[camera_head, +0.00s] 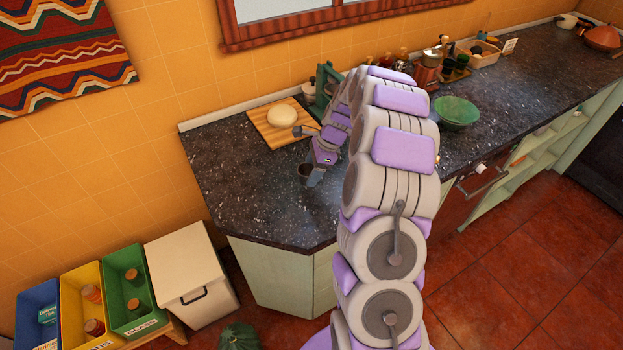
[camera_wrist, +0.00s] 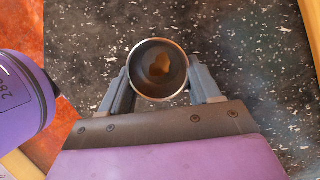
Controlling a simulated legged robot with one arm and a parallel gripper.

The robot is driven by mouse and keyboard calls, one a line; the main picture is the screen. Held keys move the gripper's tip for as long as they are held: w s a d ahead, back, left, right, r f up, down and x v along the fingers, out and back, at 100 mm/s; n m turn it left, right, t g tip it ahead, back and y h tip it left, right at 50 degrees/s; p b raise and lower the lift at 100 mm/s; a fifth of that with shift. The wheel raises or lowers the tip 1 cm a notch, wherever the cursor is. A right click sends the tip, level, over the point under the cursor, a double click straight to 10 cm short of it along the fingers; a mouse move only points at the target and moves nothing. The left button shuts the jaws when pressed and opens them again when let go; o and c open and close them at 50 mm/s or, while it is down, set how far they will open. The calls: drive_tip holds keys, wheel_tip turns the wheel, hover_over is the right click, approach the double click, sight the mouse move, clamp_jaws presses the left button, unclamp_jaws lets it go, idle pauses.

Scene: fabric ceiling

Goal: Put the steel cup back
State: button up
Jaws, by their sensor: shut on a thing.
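The steel cup (camera_wrist: 158,88) is upright between the two fingers of my gripper (camera_wrist: 160,90) in the wrist view, with its open mouth toward the camera. A brownish patch shows inside at its bottom. My gripper is shut on the cup, one finger on each side. In the head view the cup (camera_head: 305,171) shows small and dark at my gripper (camera_head: 313,178), over the left part of the dark speckled counter (camera_head: 240,180). I cannot tell whether the cup's base touches the counter. My arm hides part of the counter behind it.
A wooden board (camera_head: 264,128) with a pale round item (camera_head: 282,115) lies behind the cup. A green stand (camera_head: 326,88) is near it. A green bowl (camera_head: 456,112) sits right of my arm. Coloured bins (camera_head: 90,300) and a white bin (camera_head: 190,275) stand on the floor at left.

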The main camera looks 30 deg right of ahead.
drive_tip(key=f, duration=0.1)
drive_tip(key=f+b, duration=0.1)
drive_tip(key=f, duration=0.1)
drive_tip(key=shift+a+f, duration=0.2)
drive_tip(key=shift+f, duration=0.1)
drive_tip(key=shift+r, duration=0.1)
drive_tip(key=o, duration=1.2)
drive_tip(key=shift+d, duration=0.1)
